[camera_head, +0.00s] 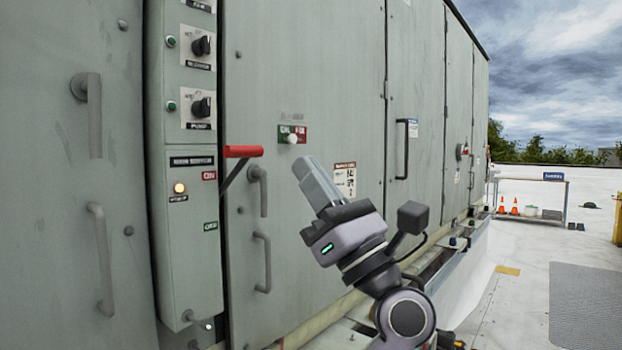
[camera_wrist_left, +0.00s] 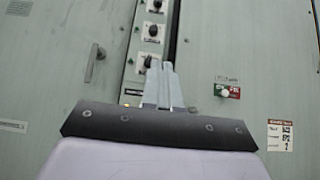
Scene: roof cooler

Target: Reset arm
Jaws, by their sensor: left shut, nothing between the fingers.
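My left gripper (camera_head: 306,168) is shut and empty, raised in front of the grey cooler doors. Its fingers point up and to the left, with visible space around them in the picture. In the left wrist view the closed fingertips (camera_wrist_left: 161,68) appear in front of the control panel's lower part. The grey control panel (camera_head: 186,260) stands at the left. A lever with a red handle (camera_head: 243,151) sticks out at its right side, near the ON label (camera_head: 209,175). An amber lamp (camera_head: 180,188) on the panel is lit. My right gripper is in neither view.
Two black rotary knobs (camera_head: 202,107) sit high on the panel. A white button on a green and red plate (camera_head: 292,136) is on the door behind my gripper. Grey door handles (camera_head: 265,262) stick out nearby. Open white roof lies to the right, with orange cones (camera_head: 514,207) far off.

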